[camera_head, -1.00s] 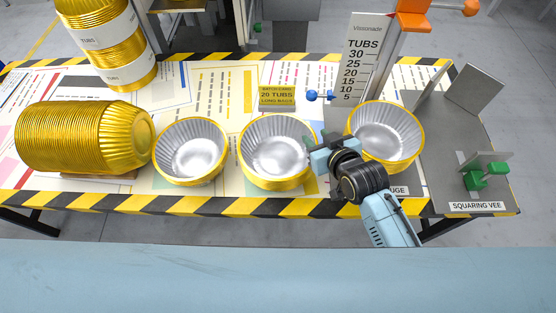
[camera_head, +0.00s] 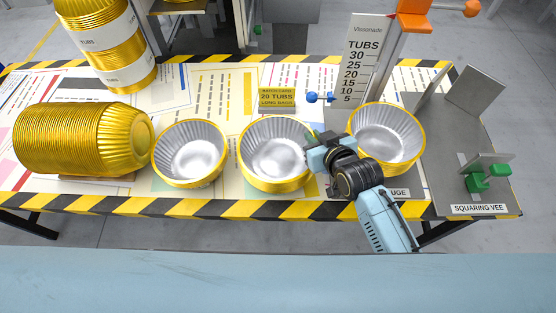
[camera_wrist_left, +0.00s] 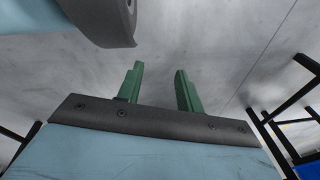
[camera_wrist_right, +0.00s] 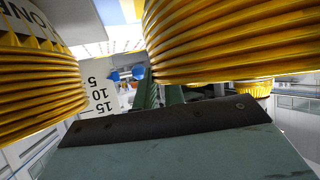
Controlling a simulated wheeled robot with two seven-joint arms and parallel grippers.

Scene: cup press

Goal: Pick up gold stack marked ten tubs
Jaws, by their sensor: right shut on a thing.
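Three gold tub stacks with silver insides stand in a row near the front of the table: a left one (camera_head: 190,153), a middle one (camera_head: 276,155) and a right one (camera_head: 387,137). No ten-tub mark is readable on them. My right gripper (camera_head: 316,138) is shut on the right rim side of the middle stack, between it and the right stack. In the right wrist view the ribbed middle stack (camera_wrist_right: 215,45) partly covers its fingers (camera_wrist_right: 160,95). My left gripper (camera_wrist_left: 160,88) is open and empty above bare floor.
A gauge board (camera_head: 362,60) marked 5 to 30 tubs stands behind the right stack. A long gold stack (camera_head: 80,140) lies on its side at left. A banded upright stack (camera_head: 122,60) stands behind it. The squaring vee (camera_head: 478,105) is at right.

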